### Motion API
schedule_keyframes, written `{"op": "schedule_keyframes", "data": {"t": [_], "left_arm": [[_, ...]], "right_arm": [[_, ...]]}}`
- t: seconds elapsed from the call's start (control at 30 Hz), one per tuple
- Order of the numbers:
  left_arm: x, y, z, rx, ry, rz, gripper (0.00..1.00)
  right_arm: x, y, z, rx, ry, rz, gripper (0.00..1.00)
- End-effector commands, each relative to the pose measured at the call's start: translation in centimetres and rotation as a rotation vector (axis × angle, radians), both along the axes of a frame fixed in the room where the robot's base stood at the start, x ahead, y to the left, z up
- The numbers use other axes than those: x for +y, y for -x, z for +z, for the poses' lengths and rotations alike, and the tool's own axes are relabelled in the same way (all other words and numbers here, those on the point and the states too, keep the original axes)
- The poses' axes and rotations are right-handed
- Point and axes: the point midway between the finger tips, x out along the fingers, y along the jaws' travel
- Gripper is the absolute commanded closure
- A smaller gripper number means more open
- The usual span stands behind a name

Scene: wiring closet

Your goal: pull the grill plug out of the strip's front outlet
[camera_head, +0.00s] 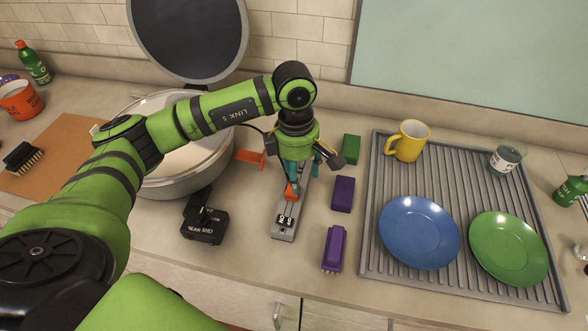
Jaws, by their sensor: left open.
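The grey power strip (284,226) lies on the counter in front of me, running away from me, with a black and white label near its front. An orange plug (291,191) sits upright on the strip; I cannot read a label that marks it as the grill's. I cannot tell whether a finger touches the plug. My right gripper does not show.
A large round pot (182,186) stands left, beneath my arm. Black adapters (205,228) lie left of the strip. A ribbed drying rack (372,255) holds a yellow mug (408,142) and plates (418,232).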

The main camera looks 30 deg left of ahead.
Motion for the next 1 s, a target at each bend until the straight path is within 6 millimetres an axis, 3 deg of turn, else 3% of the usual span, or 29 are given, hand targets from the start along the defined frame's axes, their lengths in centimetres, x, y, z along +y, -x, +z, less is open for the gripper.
{"op": "schedule_keyframes", "data": {"t": [0.17,0.6,0.97,1.0], "left_arm": [[1.4,0.1,-0.6,0.005,-0.065,0.030,0.43],[1.3,0.1,-6.3,0.004,-0.061,0.027,0.43],[1.3,0.0,-7.2,0.001,-0.061,0.026,0.43],[1.3,0.0,-7.2,0.001,-0.061,0.026,0.47]], "right_arm": [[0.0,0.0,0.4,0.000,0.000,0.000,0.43],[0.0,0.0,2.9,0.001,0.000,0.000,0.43],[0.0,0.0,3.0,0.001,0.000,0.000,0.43],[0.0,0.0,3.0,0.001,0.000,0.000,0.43]]}}
